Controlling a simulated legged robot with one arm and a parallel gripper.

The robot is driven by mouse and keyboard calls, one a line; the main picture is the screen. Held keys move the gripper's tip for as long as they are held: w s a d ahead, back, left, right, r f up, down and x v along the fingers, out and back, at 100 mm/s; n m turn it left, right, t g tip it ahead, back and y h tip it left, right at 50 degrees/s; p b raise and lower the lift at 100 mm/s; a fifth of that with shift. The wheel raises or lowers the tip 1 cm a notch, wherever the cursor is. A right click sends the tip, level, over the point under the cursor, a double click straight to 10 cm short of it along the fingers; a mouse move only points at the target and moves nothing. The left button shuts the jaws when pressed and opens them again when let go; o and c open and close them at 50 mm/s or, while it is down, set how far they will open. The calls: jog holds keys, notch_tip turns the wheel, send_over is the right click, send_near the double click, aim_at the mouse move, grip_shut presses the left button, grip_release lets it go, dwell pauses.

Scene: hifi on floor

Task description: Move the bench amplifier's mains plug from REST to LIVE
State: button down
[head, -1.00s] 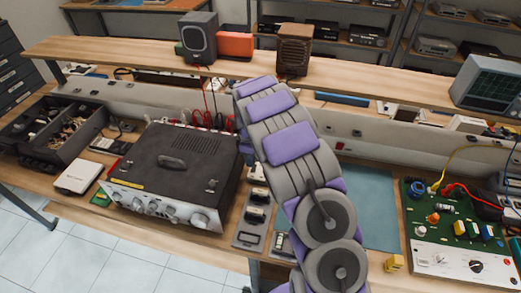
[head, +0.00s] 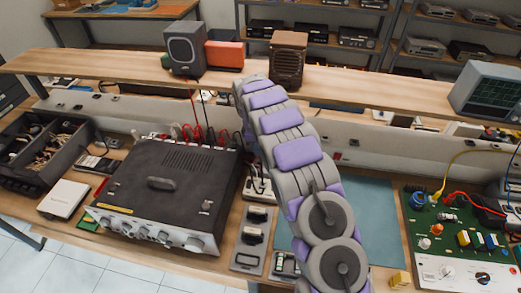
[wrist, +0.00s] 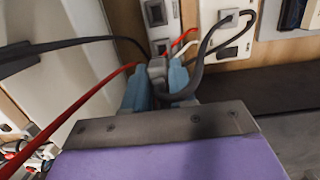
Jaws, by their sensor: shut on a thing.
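The bench amplifier (head: 165,185), a dark box with a silver knobbed front, stands on the bench left of my arm. In the wrist view my gripper (wrist: 157,84) has blue fingertips closed on a grey plug (wrist: 157,67) with a dark cable. Beyond it is a grey socket strip (wrist: 158,15) with dark outlets. A pale socket plate (wrist: 234,42) to the right has a plug with a dark cable. I cannot read REST or LIVE, nor tell whether the held plug touches the strip. In the head view my arm hides the gripper.
Red (wrist: 75,112) and dark cables cross close to the gripper. A raised wooden shelf (head: 110,67) with a grey speaker (head: 183,52) runs behind the bench. A green circuit board (head: 455,235) lies at right. A blue mat (head: 370,215) is partly clear.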

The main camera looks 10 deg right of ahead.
jog(key=shift+a+f+b, duration=0.15)
jog(key=shift+f+b, duration=0.25)
jog(key=shift+f, duration=0.35)
jog(key=shift+f+b, duration=0.85)
jog(key=shift+f, duration=0.7)
jog(key=shift+p, duration=0.45)
jog(key=shift+f+p, duration=0.3)
jog(key=shift+f, duration=0.4)
dwell(0.9)
jog(key=shift+f+p, duration=0.2)
jog(key=shift+p, duration=0.65)
dwell(2.8)
